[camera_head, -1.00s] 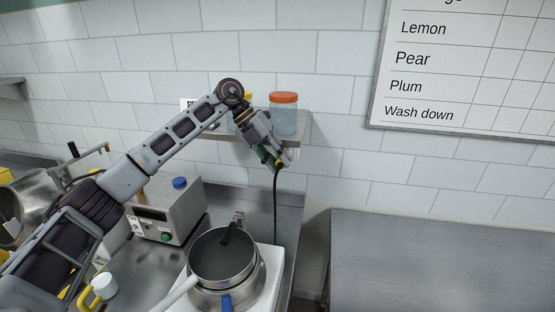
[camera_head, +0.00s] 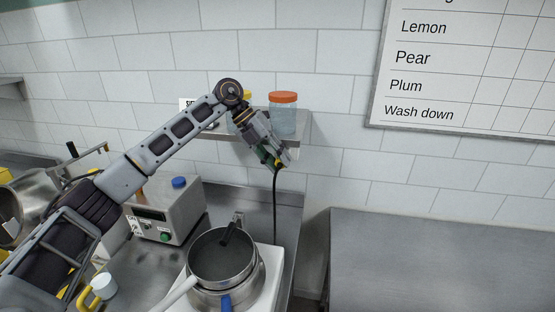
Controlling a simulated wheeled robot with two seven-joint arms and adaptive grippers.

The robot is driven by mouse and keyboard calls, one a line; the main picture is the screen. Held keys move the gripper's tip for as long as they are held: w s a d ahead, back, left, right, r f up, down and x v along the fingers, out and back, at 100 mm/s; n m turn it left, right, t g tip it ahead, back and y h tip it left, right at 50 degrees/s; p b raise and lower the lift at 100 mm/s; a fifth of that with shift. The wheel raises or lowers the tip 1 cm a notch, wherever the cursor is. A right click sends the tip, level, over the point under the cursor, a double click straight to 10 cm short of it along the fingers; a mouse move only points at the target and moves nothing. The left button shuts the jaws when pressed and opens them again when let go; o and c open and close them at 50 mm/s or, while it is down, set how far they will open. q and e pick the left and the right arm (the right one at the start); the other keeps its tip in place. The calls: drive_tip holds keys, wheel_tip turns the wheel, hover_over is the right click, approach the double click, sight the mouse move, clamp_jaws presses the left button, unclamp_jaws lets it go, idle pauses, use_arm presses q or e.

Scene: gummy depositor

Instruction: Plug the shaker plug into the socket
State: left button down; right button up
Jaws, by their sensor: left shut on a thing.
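My left gripper (camera_head: 277,162) is in front of the right end of the wall shelf, pointing down and to the right. It is shut on the shaker plug, which is mostly hidden between the fingers. A dark cord (camera_head: 275,205) hangs from it, down behind the pot. I cannot make out the socket; the gripper and arm cover part of the wall and shelf there. My right gripper is not in view.
A jar with an orange lid (camera_head: 283,113) stands on the wall shelf (camera_head: 301,130). Below are a steel pot (camera_head: 222,257) and a control box (camera_head: 166,211) with a blue knob. A bare steel table (camera_head: 440,265) is at right. A chart (camera_head: 463,65) hangs above.

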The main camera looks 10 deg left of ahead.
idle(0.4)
use_arm(q)
drive_tip(key=shift+w+r, duration=0.1)
drive_tip(key=shift+r, duration=0.05)
drive_tip(key=shift+s, duration=0.2)
idle(0.5)
drive_tip(key=shift+s, duration=0.6)
drive_tip(key=shift+w+p, duration=0.3)
drive_tip(key=shift+w, duration=0.5)
idle(0.7)
drive_tip(key=shift+a, duration=0.1)
idle(0.3)
idle(0.8)
drive_tip(key=shift+w+r+p, duration=0.1)
drive_tip(key=shift+r+p, duration=0.1)
drive_tip(key=shift+p, duration=0.1)
idle(0.7)
